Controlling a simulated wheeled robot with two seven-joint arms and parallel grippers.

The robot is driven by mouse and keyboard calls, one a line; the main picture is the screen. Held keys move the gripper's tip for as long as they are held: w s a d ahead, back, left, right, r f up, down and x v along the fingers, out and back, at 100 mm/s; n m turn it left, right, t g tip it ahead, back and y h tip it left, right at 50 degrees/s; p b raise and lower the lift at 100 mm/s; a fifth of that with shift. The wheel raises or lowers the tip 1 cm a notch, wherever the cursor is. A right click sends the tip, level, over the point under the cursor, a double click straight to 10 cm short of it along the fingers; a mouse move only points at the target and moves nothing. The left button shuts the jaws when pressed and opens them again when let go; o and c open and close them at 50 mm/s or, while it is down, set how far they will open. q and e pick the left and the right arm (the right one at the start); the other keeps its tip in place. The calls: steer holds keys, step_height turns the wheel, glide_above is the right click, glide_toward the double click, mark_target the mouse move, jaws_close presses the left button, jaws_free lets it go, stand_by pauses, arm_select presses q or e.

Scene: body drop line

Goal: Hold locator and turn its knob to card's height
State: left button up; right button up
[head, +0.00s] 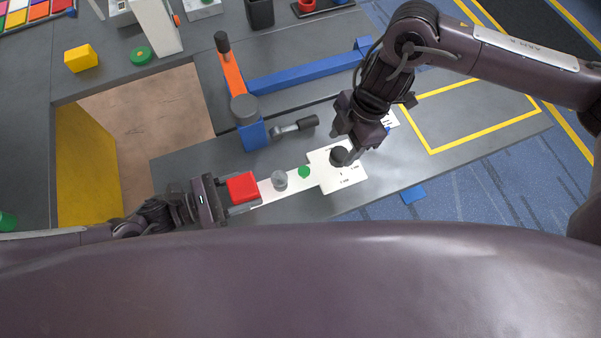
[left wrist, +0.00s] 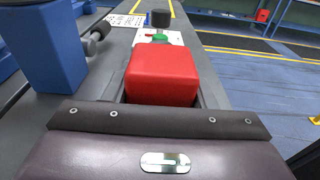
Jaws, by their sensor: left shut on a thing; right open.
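The locator is a white strip (head: 268,193) with a red block (head: 243,187), a grey post (head: 279,180), a green disc (head: 304,172) and a black knob (head: 339,157) on its wider marked plate (head: 350,177). My left gripper (head: 226,195) is shut on the red block, which also fills the middle of the left wrist view (left wrist: 162,75). My right gripper (head: 347,148) is open, pointing down at the knob; whether its fingers touch the knob is unclear. A white printed card (head: 391,118) lies behind the right gripper, partly hidden; its text is too small to read.
A blue and orange frame (head: 250,132) with a dark lever (head: 296,127) stands just behind the strip. A yellow-walled opening (head: 86,165) is at left. A yellow-outlined area (head: 475,115) at right is clear.

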mark_target(342, 153)
steer(key=shift+w+d+x, duration=0.1)
steer(key=shift+d+x, duration=0.15)
steer(key=shift+x, duration=0.75)
steer(key=shift+w+d+x, duration=0.1)
steer(key=shift+d+x, duration=0.1)
steer(key=shift+x, duration=0.85)
steer(key=shift+d+x, duration=0.25)
steer(key=shift+x, duration=0.75)
steer(key=shift+f, duration=0.2)
